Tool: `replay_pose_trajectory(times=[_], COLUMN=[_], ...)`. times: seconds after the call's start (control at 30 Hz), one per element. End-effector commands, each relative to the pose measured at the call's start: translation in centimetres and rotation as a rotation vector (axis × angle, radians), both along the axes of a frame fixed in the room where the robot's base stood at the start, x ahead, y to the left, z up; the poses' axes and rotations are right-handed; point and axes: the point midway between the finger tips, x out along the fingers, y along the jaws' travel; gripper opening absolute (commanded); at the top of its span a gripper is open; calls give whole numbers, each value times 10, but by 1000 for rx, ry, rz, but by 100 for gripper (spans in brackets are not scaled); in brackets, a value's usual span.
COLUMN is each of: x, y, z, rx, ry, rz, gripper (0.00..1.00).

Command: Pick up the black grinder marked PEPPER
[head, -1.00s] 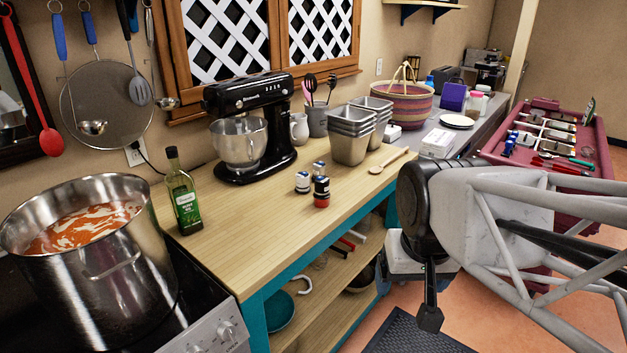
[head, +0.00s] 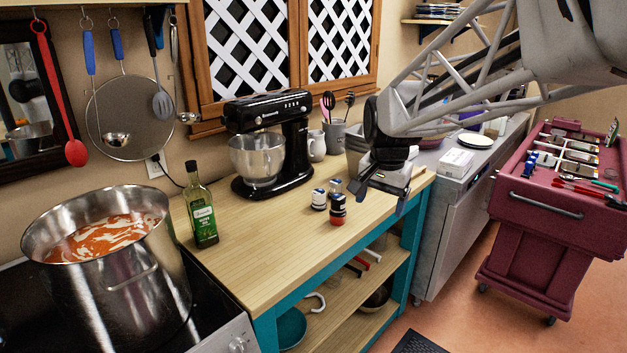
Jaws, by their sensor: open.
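A small cluster of short jars or grinders stands upright on the wooden counter (head: 270,240). One has a black upper part and a red lower part (head: 338,209). A white one with a dark top (head: 319,199) stands to its left, and another small one (head: 335,186) stands behind. Their markings are too small to read, so I cannot tell which is marked PEPPER. My gripper (head: 380,199) is open and empty, just right of the cluster and apart from it, with its fingers pointing down over the counter's right part.
A green oil bottle (head: 202,212) and a black stand mixer (head: 295,150) stand to the left and behind. A large soup pot (head: 105,270) is on the stove. A utensil crock (head: 335,135) is at the back. The counter's front left is clear.

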Motion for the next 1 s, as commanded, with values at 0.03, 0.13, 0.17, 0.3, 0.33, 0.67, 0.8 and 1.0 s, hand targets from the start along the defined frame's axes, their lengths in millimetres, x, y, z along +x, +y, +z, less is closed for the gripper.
replay_pose_trajectory(times=[0.03,0.13,0.17,0.3,0.33,0.67,0.8,1.0], x=[15,41,48,85,92,175,209,254], y=[2,5,7,12,13,26,33,43], z=[-3,-6,-8,-16,-17,-46,-62,-89], rx=[3,10,12,20,21,36,40,43], ry=[7,17,19,32,35,68,81,98], rz=[-23,-75,-90,-164,-179,-351,-424,-526], gripper=[82,82,82,82,82,82,82,82])
